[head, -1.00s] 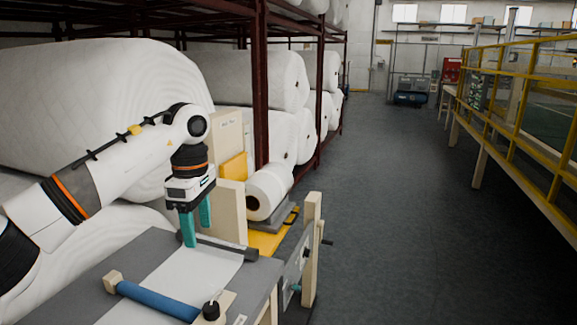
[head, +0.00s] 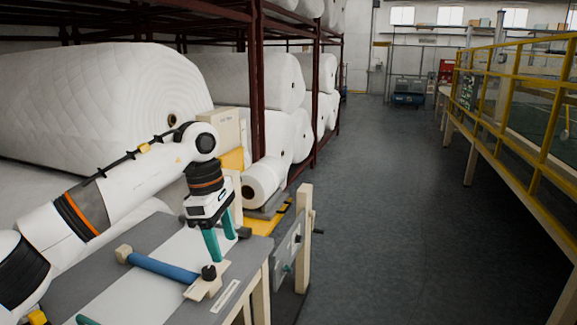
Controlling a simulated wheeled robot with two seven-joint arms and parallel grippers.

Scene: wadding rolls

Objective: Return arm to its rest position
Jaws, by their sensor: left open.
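My left arm (head: 130,185) comes in from the left and reaches over the grey worktable (head: 255,250). My left gripper (head: 221,242) points down with its two teal fingers apart and nothing between them. It shows in front of the table's far right corner, and whether its tips touch anything I cannot tell. A white sheet (head: 125,280) lies along the table.
A dark-red rack (head: 257,90) with large white wadding rolls (head: 100,105) stands behind the arm. A smaller roll (head: 264,180) lies beyond the table. A wooden post (head: 304,235) stands at its right side. The grey floor (head: 390,200) is clear up to the yellow railing (head: 510,120).

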